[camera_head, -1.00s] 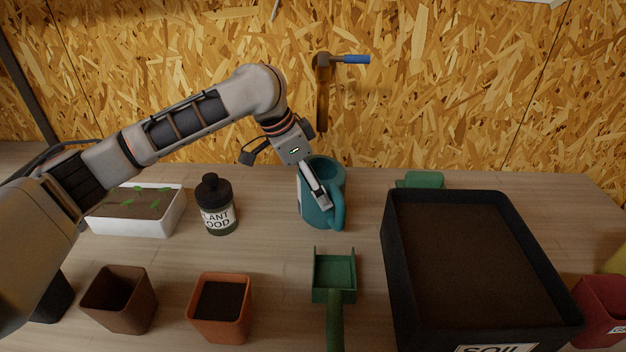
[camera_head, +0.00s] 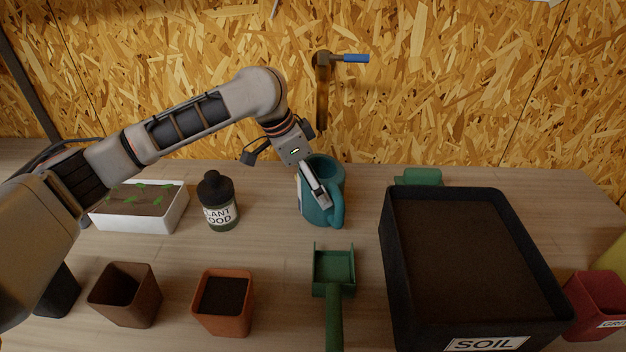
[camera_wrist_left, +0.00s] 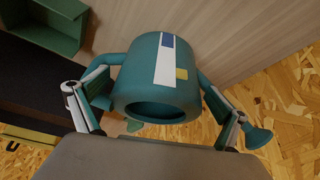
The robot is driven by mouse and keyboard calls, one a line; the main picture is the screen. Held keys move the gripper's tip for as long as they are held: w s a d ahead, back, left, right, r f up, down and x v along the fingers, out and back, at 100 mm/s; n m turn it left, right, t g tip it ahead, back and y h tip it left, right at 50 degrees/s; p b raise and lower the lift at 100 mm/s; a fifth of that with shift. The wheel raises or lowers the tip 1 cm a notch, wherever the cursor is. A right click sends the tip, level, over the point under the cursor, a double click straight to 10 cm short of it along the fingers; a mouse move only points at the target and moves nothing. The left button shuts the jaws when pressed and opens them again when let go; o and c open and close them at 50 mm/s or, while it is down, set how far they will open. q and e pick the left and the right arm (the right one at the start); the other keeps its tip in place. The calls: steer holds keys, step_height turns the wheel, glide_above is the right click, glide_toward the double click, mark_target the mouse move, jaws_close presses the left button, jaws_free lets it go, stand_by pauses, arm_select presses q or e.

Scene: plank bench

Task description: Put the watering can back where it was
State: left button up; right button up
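The teal watering can (camera_head: 324,172) stands upright on the bench, its handle towards the front right in the head view. In the left wrist view the can (camera_wrist_left: 160,85) shows a white stripe with blue and yellow patches, and its dark round opening. My left gripper (camera_head: 325,203) is at the can. Its fingers (camera_wrist_left: 155,110) are spread wide on either side of the can's body, one near the handle and one near the spout. Gaps show beside the body; whether a finger touches the can is unclear. My right gripper is not in view.
A black soil tray (camera_head: 392,265) stands to the right, a green scoop (camera_head: 334,270) in front. A plant food bottle (camera_head: 217,205) and a white seedling planter (camera_head: 165,218) are left. Pots (camera_head: 225,310) line the front.

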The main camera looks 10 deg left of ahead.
arm_select(q)
steer(key=b, duration=0.5)
steer(key=shift+f+b, duration=0.3)
steer(key=shift+b, duration=0.05)
steer(key=p+v, duration=0.3)
steer(key=v, duration=0.9)
steer(key=shift+r+p, duration=0.3)
steer(key=shift+r, duration=0.15)
